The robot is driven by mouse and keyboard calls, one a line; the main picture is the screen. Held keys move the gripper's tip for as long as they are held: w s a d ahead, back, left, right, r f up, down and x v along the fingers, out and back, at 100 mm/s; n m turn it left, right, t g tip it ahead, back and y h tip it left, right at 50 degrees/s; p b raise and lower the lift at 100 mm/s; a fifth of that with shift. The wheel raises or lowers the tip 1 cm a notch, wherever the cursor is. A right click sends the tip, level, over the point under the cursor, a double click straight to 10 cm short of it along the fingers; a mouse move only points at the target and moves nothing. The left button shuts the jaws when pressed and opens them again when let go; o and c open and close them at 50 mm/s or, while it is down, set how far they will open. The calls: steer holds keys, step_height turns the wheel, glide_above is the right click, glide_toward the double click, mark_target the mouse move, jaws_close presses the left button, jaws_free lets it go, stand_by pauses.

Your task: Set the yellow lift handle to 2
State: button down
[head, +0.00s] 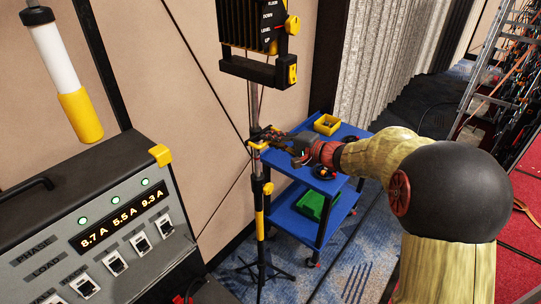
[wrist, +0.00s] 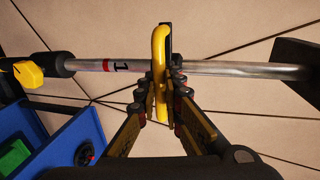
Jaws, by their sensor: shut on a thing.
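The yellow lift handle (wrist: 159,60) is a curved yellow grip on the metal pole (wrist: 220,68) of a tripod stand. In the head view the handle (head: 255,136) sits partway up the pole, below the black light head. My gripper (wrist: 161,92) is shut on the handle, with one finger on each side of it; it also shows in the head view (head: 264,138). In the wrist view the pole lies sideways. A "1" mark (wrist: 118,66) with a red band shows left of the handle, which is lower on the pole. I see no "2" mark.
A grey power panel (head: 100,255) is at the left. A ladder (head: 490,65) is at the right. Blue carpet (head: 350,265) lies open below.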

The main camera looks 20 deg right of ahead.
step_height(320, 180, up, 7)
steer(key=shift+f, duration=0.1)
stand_by(0.3)
steer(key=c, duration=1.9)
jaws_free()
steer(key=v, duration=1.2)
